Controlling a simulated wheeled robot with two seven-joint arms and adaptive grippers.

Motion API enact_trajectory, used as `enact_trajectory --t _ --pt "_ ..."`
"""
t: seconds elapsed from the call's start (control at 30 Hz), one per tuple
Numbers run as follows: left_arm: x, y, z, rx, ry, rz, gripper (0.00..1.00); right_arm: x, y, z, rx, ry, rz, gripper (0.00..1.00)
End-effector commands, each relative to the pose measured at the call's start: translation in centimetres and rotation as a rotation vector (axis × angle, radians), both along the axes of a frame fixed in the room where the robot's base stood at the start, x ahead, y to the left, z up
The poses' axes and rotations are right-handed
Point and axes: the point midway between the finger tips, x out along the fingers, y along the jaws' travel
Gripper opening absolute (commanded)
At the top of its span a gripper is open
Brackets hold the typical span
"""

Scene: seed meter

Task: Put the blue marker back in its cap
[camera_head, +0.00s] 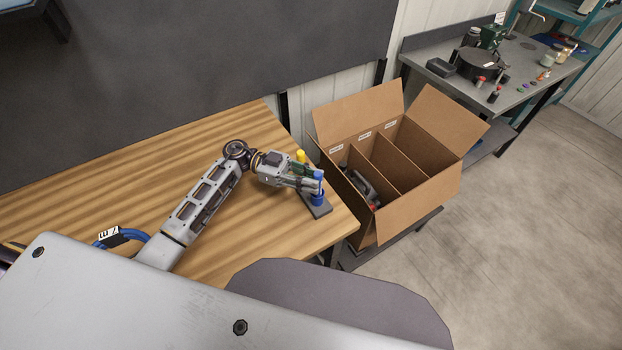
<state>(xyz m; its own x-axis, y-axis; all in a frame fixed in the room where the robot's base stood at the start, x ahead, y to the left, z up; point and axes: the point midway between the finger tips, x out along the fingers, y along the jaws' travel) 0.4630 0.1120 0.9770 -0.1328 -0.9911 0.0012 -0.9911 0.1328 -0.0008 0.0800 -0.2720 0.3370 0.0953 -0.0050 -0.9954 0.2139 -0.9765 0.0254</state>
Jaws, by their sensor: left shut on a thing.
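My left gripper (312,186) reaches in from the left over the wooden table and is shut on the blue marker (318,174), whose blue end shows just above the fingers. The blue cap (317,199) shows directly below the fingers on a dark grey holder (322,211) near the table's right edge. The fingers hide the space between marker and cap, so I cannot tell whether they touch. A yellow marker (300,155) and a green one stand in line behind the gripper, the green one partly hidden. My right gripper is not in view.
An open cardboard box (420,205) with dividers stands just right of the table, with dark items in its left compartment. A grey workbench (520,75) with small objects is farther back right.

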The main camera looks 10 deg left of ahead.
Motion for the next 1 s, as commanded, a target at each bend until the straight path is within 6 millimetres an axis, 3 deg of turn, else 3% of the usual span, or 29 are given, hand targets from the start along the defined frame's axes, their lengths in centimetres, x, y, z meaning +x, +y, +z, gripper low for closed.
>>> enact_trajectory --t 0.1,0.13,0.3,0.77,1.0 --pt "0.0 0.0 -0.2 0.002 0.002 0.000 0.00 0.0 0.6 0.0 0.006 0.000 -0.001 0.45" --pt "0.0 0.0 -0.2 0.002 0.002 0.000 0.23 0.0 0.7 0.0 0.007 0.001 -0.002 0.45" --pt "0.0 0.0 -0.1 0.002 0.002 0.000 0.45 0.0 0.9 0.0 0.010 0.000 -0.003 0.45" --pt "0.0 0.0 0.3 0.002 0.000 0.000 0.45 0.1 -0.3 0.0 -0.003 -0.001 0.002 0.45" --pt "0.0 0.0 2.3 0.004 -0.002 -0.001 0.45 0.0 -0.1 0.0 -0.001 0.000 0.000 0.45"
